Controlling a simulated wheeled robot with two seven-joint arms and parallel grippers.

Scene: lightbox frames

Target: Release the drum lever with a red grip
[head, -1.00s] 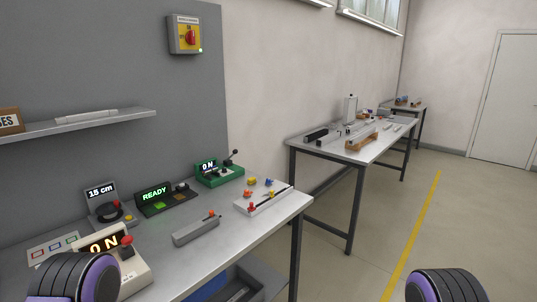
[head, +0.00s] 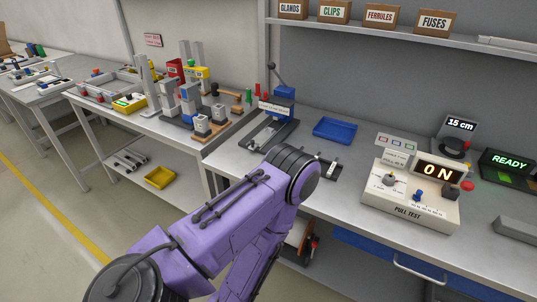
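A small device with a "15 cm" display (head: 460,125) stands on the bench at the right of the head view. My purple left arm crosses the lower middle, left of both devices. Neither gripper is in view.
A "READY" box (head: 507,165) and a grey block (head: 516,229) stand on the right. A blue tray (head: 335,130) and a lever press (head: 272,115) stand beyond my arm. Boxes line the shelf above. A crowded second bench is at the left.

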